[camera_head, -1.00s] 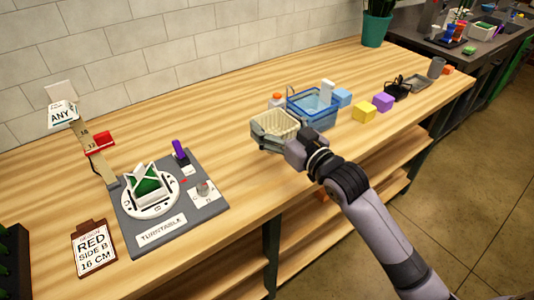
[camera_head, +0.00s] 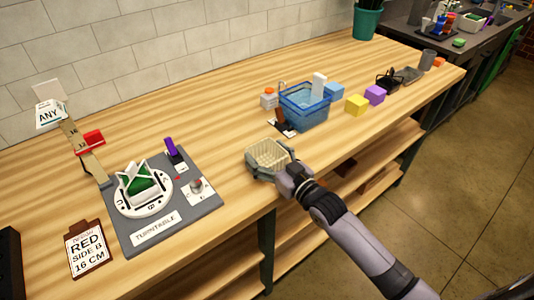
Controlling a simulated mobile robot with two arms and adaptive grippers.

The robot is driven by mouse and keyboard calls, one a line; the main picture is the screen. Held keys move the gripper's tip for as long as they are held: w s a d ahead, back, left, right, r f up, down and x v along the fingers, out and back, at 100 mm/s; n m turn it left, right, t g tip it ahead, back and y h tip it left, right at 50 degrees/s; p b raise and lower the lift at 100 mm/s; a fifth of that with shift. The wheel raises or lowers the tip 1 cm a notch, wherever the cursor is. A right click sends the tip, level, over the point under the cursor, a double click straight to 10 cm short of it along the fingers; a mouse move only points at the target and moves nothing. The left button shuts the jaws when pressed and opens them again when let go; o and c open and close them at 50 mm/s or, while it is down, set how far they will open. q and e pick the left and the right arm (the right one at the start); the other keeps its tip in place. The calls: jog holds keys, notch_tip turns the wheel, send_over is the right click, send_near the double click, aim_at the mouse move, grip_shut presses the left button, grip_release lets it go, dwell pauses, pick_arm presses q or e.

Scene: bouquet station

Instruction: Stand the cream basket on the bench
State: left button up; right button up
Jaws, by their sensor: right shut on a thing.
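The cream basket (camera_head: 268,153) is in the head view, near the front edge of the wooden bench (camera_head: 222,112). My right gripper (camera_head: 270,170) is shut on the basket, its fingers around the near and left sides. The basket looks upright with its open top facing up. Whether its base touches the bench or hangs just above it, I cannot tell. The gripper hides the lower part of the basket. My left gripper is not in view.
A blue basket (camera_head: 304,108) stands behind, with a small bottle (camera_head: 268,97) and a dark-handled tool (camera_head: 281,122) beside it. Yellow (camera_head: 356,104), purple (camera_head: 375,94) and blue blocks lie to the right. A turntable board (camera_head: 205,208) lies left. Bench between board and basket is clear.

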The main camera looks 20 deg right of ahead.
jog(key=o, duration=1.3)
jog(key=shift+f, duration=0.1)
jog(key=shift+b+v, duration=0.75)
jog(key=shift+v, duration=5.2)
